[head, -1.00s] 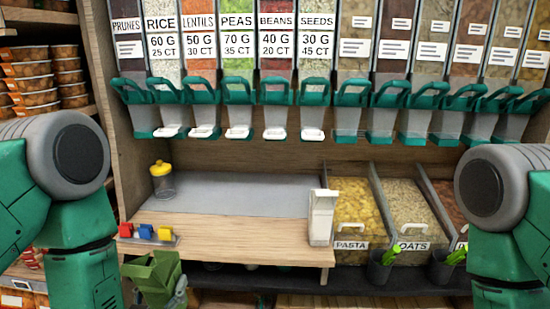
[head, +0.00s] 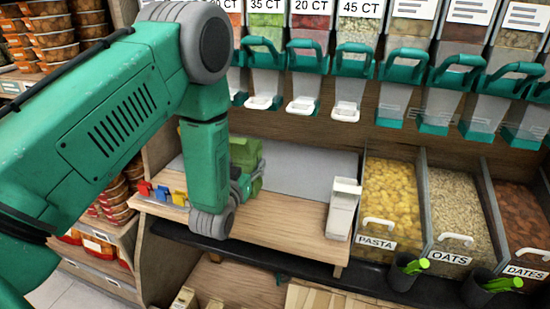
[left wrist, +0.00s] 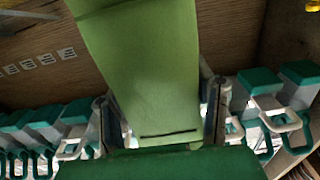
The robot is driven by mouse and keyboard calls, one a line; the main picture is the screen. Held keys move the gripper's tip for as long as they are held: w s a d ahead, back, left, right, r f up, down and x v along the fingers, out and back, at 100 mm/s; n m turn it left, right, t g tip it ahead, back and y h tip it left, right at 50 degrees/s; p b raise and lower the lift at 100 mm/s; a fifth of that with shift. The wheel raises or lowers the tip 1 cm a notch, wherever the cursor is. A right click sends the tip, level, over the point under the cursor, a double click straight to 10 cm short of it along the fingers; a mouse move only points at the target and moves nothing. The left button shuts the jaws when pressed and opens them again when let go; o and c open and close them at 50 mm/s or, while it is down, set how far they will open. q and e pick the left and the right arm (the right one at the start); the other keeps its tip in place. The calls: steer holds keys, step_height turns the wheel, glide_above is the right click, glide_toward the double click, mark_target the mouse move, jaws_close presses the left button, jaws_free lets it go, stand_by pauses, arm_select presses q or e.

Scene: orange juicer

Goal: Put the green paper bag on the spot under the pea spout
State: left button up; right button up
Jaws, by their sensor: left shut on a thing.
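The green paper bag (head: 246,152) is in my left gripper (head: 245,180), over the left part of the counter, partly hidden by my arm in the head view. In the left wrist view the bag (left wrist: 150,75) sits between the two fingers, which are shut on it. The pea spout (head: 264,75), under the "35 CT" label, has a green handle and a white tab. The bag is below and slightly left of it. The grey strip (head: 310,172) under the spouts shows right of the bag; the exact spot cannot be made out. My right gripper is out of view.
A white boxy dispenser (head: 343,207) stands on the counter's right part. Pasta (head: 392,195), oats and dates bins lie further right. Red, blue and yellow clips (head: 162,193) sit at the counter's left edge. Bare wood (head: 285,222) lies between the gripper and the dispenser.

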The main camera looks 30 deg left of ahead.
arm_select(q)
steer(key=w+r+b, duration=0.1)
steer(key=w, duration=1.1)
steer(key=f, duration=0.1)
steer(key=a+f+b, duration=0.1)
steer(key=f, duration=0.1)
steer(key=w+f+b, duration=0.1)
steer(key=f, duration=0.1)
steer(key=shift+a, duration=0.4)
steer(key=shift+s+a+f, duration=0.1)
steer(key=shift+a, duration=0.05)
steer(key=o, duration=0.8)
steer(key=shift+o, duration=0.4)
steer(key=shift+d+f, duration=0.1)
steer(key=shift+d, duration=0.35)
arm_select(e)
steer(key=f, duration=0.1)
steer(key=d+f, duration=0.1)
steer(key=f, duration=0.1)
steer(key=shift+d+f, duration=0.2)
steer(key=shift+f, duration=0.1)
